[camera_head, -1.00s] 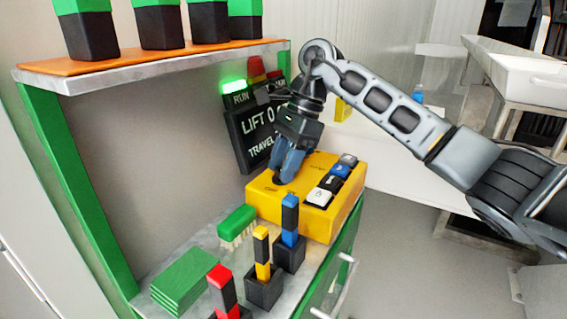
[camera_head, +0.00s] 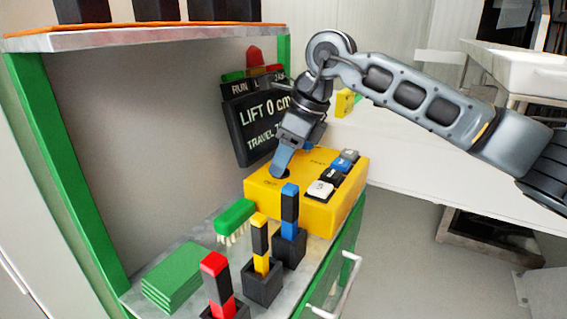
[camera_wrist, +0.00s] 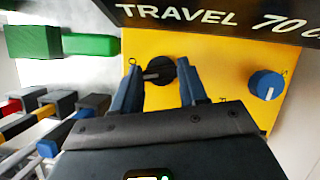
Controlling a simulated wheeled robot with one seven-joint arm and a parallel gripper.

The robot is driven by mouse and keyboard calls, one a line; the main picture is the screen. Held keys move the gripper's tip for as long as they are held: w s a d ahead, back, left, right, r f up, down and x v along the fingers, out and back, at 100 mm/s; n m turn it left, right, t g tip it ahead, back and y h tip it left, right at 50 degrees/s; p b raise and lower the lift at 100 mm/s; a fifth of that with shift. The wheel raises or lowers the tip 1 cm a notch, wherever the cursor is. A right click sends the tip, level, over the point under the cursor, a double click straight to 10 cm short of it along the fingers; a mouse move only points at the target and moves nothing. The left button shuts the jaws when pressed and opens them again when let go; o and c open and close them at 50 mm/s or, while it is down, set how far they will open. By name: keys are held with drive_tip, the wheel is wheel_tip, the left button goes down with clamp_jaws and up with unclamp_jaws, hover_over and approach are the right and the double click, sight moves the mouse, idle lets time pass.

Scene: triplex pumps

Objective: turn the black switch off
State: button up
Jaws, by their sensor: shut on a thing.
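The black switch (camera_wrist: 158,71) is a round knob with a grey bar, on the yellow control box (camera_head: 290,213). In the wrist view the bar lies almost level, its left end toward a small O mark. My gripper (camera_wrist: 160,84) has its two blue fingers on either side of the knob and is shut on it. In the head view my gripper (camera_head: 281,171) points down onto the box's top, and its fingers largely hide the switch. A blue knob (camera_wrist: 267,84) sits on the same panel, right of my gripper in the wrist view.
A black display (camera_head: 262,123) behind the box reads "LIFT 0 cm". Its green lamp (camera_head: 233,76) looks unlit. White, black and blue buttons line the box's right side. A green brush (camera_head: 235,217), green pads (camera_head: 174,276) and several coloured-handled tools in black holders stand in front.

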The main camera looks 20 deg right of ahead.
drive_tip(key=shift+m+t+h+b, duration=0.35)
drive_tip(key=shift+m+b, duration=0.3)
drive_tip(key=shift+m, duration=0.65)
drive_tip(key=o, duration=0.8)
drive_tip(key=shift+r, duration=0.1)
drive_tip(key=v, duration=0.7)
drive_tip(key=shift+s+r, duration=0.2)
drive_tip(key=shift+r, duration=0.05)
